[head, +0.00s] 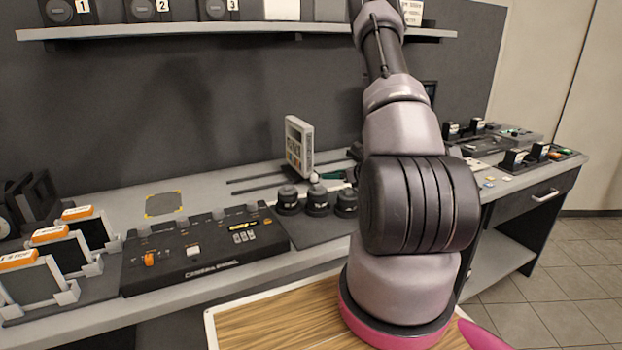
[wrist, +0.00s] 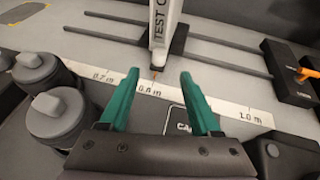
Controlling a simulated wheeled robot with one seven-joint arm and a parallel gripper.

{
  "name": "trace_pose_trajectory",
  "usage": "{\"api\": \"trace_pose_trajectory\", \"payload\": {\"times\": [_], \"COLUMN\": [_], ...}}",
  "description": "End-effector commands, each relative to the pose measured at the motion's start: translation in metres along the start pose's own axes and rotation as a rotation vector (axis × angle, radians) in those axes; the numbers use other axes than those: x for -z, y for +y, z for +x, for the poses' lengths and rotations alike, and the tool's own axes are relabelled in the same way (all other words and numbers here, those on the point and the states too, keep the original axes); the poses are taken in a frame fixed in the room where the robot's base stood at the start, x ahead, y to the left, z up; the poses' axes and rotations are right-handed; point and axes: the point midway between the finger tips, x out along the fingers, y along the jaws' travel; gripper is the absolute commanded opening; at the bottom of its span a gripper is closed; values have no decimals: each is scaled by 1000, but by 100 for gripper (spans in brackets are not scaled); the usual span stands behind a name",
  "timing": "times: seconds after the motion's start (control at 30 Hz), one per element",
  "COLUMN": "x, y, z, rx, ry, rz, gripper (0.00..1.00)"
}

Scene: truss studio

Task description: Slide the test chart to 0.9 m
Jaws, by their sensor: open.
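The test chart (head: 299,146) stands upright on dark rails at the back of the bench in the head view. The 0.7 m and 1.0 m labels also show; my right finger covers part of the strip between 0.8 and 1.0 m.
Dark round-knobbed jars (wrist: 58,117) stand to the left of my gripper. A black block with an orange pointer (wrist: 295,72) sits on the rails at the right. A camera panel (head: 200,250) and orange-topped frames (head: 50,235) lie left on the bench. A shelf (head: 240,29) runs above.

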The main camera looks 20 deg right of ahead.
Motion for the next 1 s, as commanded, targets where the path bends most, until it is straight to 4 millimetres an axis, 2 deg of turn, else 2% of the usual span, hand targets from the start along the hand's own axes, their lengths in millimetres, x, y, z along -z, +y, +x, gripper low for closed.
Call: {"api": "trace_pose_trajectory", "payload": {"times": [0.17, 0.4, 0.6, 0.77, 1.0], "x": [0, 0, 0, -1, -1], "y": [1, 1, 1, 1, 1], "z": [22, 68, 96, 105, 106], "rx": [-4, -4, -2, -3, -2], "ry": [0, 0, 0, -1, 0], "rz": [-3, -2, -2, -1, 0], "gripper": [64, 64, 64, 64, 64]}}
